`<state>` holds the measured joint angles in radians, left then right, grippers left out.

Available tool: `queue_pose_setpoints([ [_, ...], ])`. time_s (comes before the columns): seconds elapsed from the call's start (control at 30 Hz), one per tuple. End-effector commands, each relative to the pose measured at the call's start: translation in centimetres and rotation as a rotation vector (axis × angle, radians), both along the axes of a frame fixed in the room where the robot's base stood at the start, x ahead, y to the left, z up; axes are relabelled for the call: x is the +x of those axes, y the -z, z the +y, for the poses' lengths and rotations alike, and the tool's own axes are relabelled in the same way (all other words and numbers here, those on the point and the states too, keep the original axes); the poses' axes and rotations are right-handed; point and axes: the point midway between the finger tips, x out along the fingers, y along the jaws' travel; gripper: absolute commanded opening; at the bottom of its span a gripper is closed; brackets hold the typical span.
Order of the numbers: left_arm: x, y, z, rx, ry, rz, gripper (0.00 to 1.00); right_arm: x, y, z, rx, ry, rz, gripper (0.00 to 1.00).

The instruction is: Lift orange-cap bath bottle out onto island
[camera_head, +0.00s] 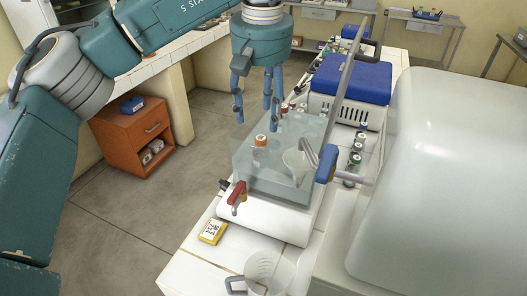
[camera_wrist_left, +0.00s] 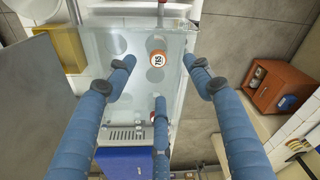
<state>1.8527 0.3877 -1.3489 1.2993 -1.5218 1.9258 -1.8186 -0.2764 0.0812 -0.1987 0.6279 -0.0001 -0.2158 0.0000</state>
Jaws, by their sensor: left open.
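The orange-cap bottle (camera_head: 260,146) stands inside a clear-walled water bath (camera_head: 246,172) on a white base. In the left wrist view its round top (camera_wrist_left: 158,58) shows an orange rim and dark marks on a white disc. My left gripper (camera_head: 256,112) hangs above the bath with its blue fingers apart and pointing down. In the left wrist view its open fingers (camera_wrist_left: 160,75) frame the bath, with the bottle between and beyond the tips. The fingers do not touch the bottle. My right gripper does not show.
A blue-lidded box (camera_head: 352,78) stands behind the bath, and several small bottles (camera_head: 356,158) line its right side. A yellow timer (camera_head: 213,231) and a clear jug (camera_head: 268,268) are in front. A tilted panel and a large white rounded housing (camera_head: 450,170) crowd the right.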

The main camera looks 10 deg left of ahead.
Motion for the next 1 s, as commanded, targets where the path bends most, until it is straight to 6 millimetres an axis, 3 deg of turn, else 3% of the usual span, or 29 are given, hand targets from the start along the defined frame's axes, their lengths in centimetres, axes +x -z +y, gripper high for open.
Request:
queue_pose_setpoints([
  [0.2, 0.4, 3.4, 0.2, 0.000, -0.001, 0.003, 0.53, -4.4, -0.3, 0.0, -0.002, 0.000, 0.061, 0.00],
  [0.3, 0.4, 4.1, 0.2, -0.002, -0.001, 0.002, 0.53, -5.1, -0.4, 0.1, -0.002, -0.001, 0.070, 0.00],
  [0.43, 0.6, 5.1, 0.2, 0.000, -0.001, 0.003, 0.53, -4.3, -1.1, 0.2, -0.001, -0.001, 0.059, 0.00],
  [0.67, 1.0, 8.5, 0.1, -0.001, -0.004, 0.005, 0.53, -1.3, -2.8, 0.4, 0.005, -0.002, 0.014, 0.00],
  [1.0, 1.2, 9.5, 0.1, -0.002, -0.003, 0.000, 0.53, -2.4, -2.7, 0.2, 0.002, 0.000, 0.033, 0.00],
])
